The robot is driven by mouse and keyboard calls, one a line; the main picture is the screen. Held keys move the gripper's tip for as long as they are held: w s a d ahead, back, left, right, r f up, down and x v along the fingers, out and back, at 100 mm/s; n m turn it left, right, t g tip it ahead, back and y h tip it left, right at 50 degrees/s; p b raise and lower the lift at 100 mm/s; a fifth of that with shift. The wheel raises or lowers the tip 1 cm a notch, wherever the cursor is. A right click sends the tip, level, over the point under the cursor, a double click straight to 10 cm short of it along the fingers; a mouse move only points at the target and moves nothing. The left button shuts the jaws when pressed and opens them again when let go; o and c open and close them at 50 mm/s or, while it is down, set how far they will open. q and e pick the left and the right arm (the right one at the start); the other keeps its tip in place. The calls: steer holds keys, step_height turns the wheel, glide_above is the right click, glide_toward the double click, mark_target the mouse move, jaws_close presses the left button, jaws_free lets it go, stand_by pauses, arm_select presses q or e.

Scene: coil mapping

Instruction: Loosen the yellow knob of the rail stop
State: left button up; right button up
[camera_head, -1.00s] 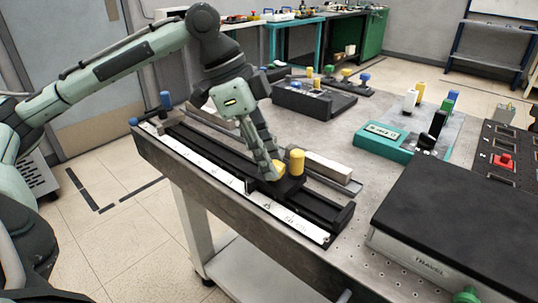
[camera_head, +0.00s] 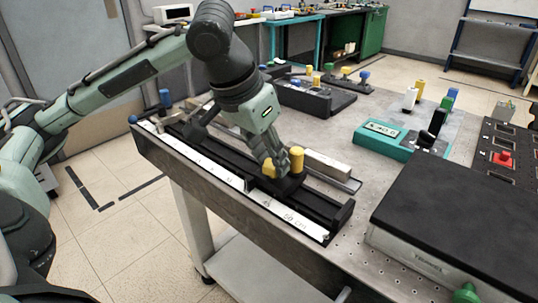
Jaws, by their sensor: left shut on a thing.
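The black rail (camera_head: 320,207) with a white scale strip (camera_head: 222,174) lies along the near edge of the metal table. On it sits a black block, the rail stop (camera_head: 284,187), with the small yellow knob (camera_head: 269,171) low at its left. My left gripper (camera_head: 277,168) comes down from the upper left and is shut on the yellow knob, its fingers partly hiding it. A taller yellow cylinder (camera_head: 297,155) stands upright just right of the fingers. My right gripper is not in view.
A pale bar (camera_head: 327,165) lies behind the rail. A teal meter box (camera_head: 388,138) and a large black-topped box (camera_head: 465,215) stand to the right. A black block with coloured posts (camera_head: 305,97) is farther back. The table's middle is clear.

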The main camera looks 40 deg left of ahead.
arm_select(q)
steer(key=n, duration=0.1)
steer(key=n+y, duration=0.1)
steer(key=n, duration=0.3)
steer(key=shift+d+y, duration=0.25)
steer(key=shift+y, duration=0.15)
stand_by(0.3)
steer(key=o, duration=1.2)
steer(key=shift+c, duration=0.2)
